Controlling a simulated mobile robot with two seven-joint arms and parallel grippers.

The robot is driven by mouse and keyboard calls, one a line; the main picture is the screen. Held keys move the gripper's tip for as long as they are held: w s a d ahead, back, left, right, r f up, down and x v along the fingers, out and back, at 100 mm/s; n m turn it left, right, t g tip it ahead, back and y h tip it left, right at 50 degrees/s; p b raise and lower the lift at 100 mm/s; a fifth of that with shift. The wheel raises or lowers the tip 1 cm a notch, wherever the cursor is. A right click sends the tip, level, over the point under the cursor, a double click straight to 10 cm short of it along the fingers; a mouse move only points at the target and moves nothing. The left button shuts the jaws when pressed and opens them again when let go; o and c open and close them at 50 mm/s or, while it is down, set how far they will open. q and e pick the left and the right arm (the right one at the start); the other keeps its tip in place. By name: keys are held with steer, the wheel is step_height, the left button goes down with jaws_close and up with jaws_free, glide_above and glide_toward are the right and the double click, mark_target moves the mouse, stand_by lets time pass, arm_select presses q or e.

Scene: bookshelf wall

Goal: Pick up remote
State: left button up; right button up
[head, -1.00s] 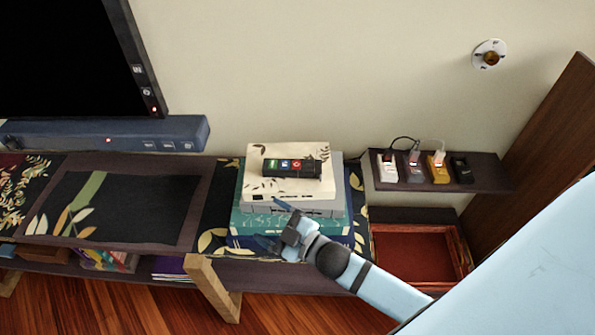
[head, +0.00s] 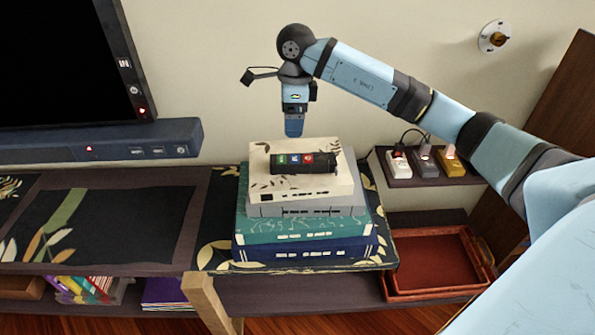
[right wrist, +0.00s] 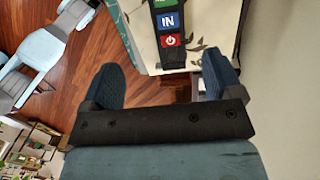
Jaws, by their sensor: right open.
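The black remote (head: 305,163) has green, blue and red labels on top. It lies on the cream book at the top of a stack of books (head: 300,230). My right gripper (head: 294,128) hangs above and just behind the remote in the head view, pointing down and not touching it. In the right wrist view the right gripper (right wrist: 165,78) is open, its two blue fingers wide apart. The remote (right wrist: 168,28) shows beyond them, its red power label nearest the gap. My left gripper is not in view.
The stack stands on a low dark cabinet (head: 180,185) beside a television (head: 65,70) and soundbar (head: 100,142). A small wall shelf (head: 390,168) with several chargers is to the right, above a red tray (head: 430,265). The wall is close behind the gripper.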

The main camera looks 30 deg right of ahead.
steer(key=d, duration=0.2)
glide_above(297, 158)
steer(key=shift+h, duration=0.4)
step_height(297, 158, down, 7)
steer(key=shift+w+d+r, duration=0.1)
steer(key=shift+d, duration=0.05)
steer(key=shift+f, duration=3.15)
steer(key=c, duration=1)
steer(key=shift+c, duration=0.5)
steer(key=shift+r, duration=0.15)
